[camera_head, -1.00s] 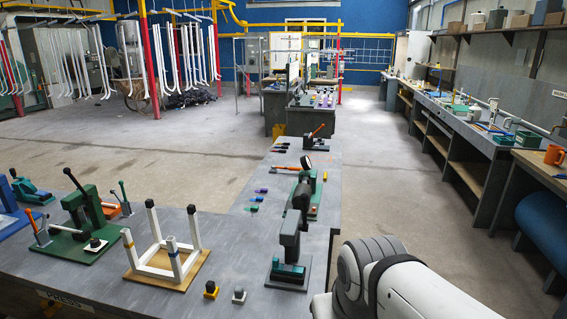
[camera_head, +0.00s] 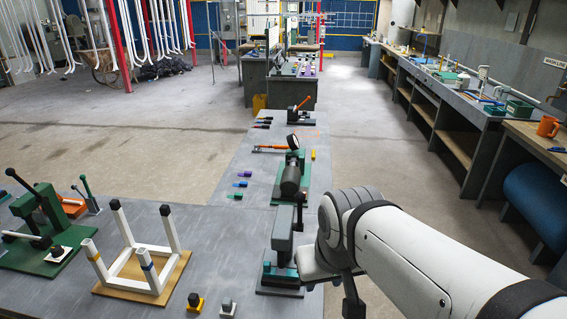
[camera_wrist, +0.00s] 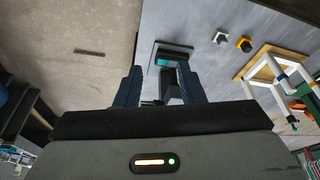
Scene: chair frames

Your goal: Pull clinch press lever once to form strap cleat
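A small grey press (camera_head: 282,240) with a teal block on a dark base stands at the bench's right edge. My gripper (camera_wrist: 159,68) is open, with its two dark fingers apart. In the wrist view the press's teal part (camera_wrist: 170,60) shows beyond and between the fingertips; I cannot tell whether they touch anything. In the head view my arm hides part of the gripper beside this press. A green press (camera_head: 45,225) with a dark lever stands at the left. A dark press (camera_head: 291,178) on a green base stands farther back. No label shows which is the clinch press.
A white upturned chair frame (camera_head: 173,228) stands on a wooden board left of the grey press. A yellow-and-black block (camera_head: 195,302) and a grey block (camera_head: 228,308) lie in front. An orange-handled tool (camera_head: 270,149) lies farther back. The floor aisle at right is clear.

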